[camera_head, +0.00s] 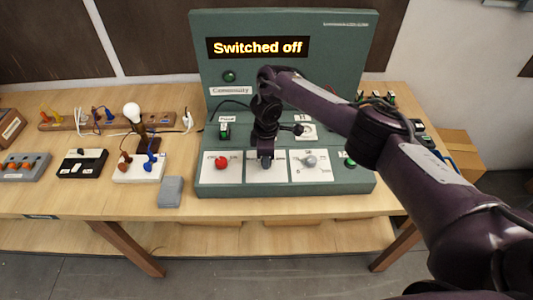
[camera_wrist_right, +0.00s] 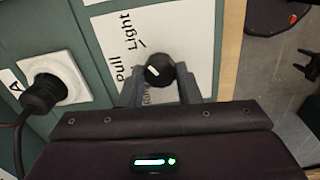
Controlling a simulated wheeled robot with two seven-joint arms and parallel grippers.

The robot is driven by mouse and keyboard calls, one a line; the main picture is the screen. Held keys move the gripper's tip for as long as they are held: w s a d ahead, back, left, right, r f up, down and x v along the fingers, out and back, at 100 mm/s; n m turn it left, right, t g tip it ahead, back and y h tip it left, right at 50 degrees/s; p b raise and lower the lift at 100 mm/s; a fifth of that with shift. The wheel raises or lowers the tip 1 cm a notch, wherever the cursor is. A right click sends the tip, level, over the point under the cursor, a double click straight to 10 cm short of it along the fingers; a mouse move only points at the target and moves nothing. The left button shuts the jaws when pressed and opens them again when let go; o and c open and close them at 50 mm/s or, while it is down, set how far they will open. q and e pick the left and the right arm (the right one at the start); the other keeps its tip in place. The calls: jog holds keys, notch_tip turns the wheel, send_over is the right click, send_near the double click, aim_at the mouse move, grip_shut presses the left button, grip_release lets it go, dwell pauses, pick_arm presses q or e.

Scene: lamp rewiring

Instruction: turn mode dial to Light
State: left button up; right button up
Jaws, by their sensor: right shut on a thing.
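The mode dial (camera_wrist_right: 159,70) is a dark round knob with a short white mark, on a white plate lettered "Pull" and "Light". A third word is partly hidden by a finger. The mark sits on the side of the knob toward "Pull"; I cannot tell exactly which label it points to. My right gripper (camera_wrist_right: 160,82) is shut on the dial, one finger on each side. In the head view my right gripper (camera_head: 266,158) points down over the middle plate of the green console (camera_head: 205,189) and hides the dial. My left gripper is not in view.
The console's display (camera_head: 257,47) reads "Switched off". A red knob (camera_head: 222,162) and a grey knob (camera_head: 310,162) flank the middle plate. A black plug (camera_wrist_right: 42,94) is in a socket nearby. A bulb lamp (camera_head: 132,112) and small switch boxes stand left on the table.

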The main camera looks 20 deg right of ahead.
jog(key=shift+w+r+m, duration=0.1)
jog(key=shift+m, duration=0.4)
jog(key=o, duration=1)
jog(key=shift+r, duration=0.35)
notch_tip(320, 180, up, 7)
jog(key=p, duration=0.3)
jog(key=shift+p, duration=0.4)
